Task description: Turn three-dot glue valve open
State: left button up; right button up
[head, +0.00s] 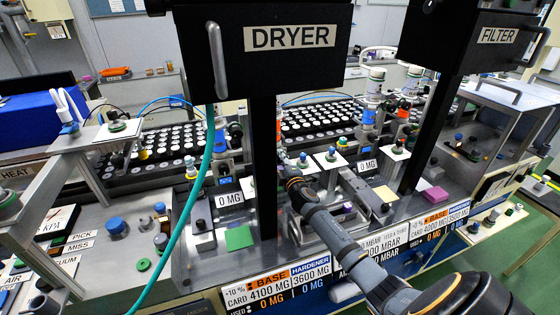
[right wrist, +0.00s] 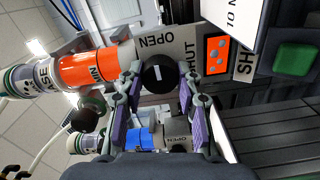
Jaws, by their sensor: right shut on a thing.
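A black round valve knob (right wrist: 158,72) with a short white line shows in the right wrist view. An orange tag (right wrist: 217,54) with dark dots sits to its right, on a light plate (right wrist: 182,42) lettered OPEN and SHUT. My right gripper (right wrist: 159,80) is shut on the knob, one purple-padded finger on each side. In the head view my right arm reaches in from the lower right, and its gripper (head: 286,166) is beside the dryer post. The knob is too small or hidden to make out there. My left gripper is not in view.
The black dryer box (head: 265,40) hangs on a post close to my right arm. A green hose (head: 190,205) crosses the left side. Orange-banded (right wrist: 88,70) and blue-banded (right wrist: 144,139) bottles flank the gripper. A green pad (head: 239,238) lies on the bench.

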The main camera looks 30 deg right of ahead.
jog(key=o, duration=1.2)
jog(key=shift+c, duration=0.2)
jog(key=shift+s, duration=0.1)
jog(key=v, duration=1.1)
jog(key=shift+s+a, duration=0.2)
jog(key=shift+s, duration=0.2)
jog(key=shift+f, duration=0.1)
